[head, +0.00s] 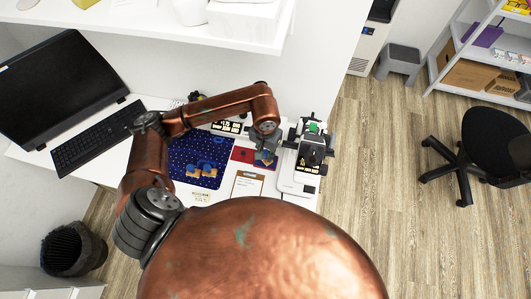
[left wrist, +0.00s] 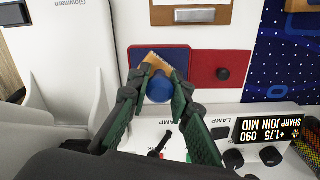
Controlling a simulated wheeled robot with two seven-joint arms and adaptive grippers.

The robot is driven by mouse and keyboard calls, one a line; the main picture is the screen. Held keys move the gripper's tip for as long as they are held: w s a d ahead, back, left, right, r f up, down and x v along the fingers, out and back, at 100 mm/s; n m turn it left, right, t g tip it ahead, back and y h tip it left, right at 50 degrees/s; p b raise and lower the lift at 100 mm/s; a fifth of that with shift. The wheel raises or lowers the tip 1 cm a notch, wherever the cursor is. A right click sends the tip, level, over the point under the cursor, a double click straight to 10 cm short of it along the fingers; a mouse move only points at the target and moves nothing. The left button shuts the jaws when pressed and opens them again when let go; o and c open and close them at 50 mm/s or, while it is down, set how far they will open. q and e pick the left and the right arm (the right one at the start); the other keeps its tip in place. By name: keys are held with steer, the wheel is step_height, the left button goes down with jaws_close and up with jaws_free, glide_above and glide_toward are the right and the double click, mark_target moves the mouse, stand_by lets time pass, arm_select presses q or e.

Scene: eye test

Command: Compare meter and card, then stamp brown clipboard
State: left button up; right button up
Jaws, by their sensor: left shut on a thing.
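My left gripper (head: 265,156) is shut on a stamp with a blue knob and wooden base (left wrist: 159,86). The stamp is over the blue half of a red-and-blue pad (left wrist: 205,66); I cannot tell whether they touch. The brown clipboard (head: 247,174), with white paper, lies just in front of the pad; its clip end shows in the left wrist view (left wrist: 160,16). The white meter (head: 297,186) stands to the right, with a small black text panel. A black display (left wrist: 268,129) reads "SHARP JOIN MID +1.75 090". My right gripper is not in view.
A navy patterned mat (head: 182,150) left of the clipboard holds blue-and-wood blocks (head: 206,166). A dark round knob (left wrist: 223,74) sits on the red half. A keyboard (head: 95,137) and monitor (head: 60,85) stand left. A white shelf (head: 200,30) overhangs the desk behind.

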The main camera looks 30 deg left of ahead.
mark_target(266, 152)
arm_select(q)
steer(key=shift+f, duration=0.25)
steer(key=shift+f+b, duration=0.15)
steer(key=shift+b, duration=0.2)
stand_by(0.8)
steer(key=shift+s+f+b, duration=0.1)
steer(key=shift+f+b, duration=0.05)
steer(key=shift+b, duration=0.25)
stand_by(0.8)
stand_by(0.4)
steer(key=shift+r+p, duration=0.3)
steer(key=shift+r, duration=0.65)
steer(key=shift+r+p, duration=0.75)
steer(key=shift+r, duration=1.9)
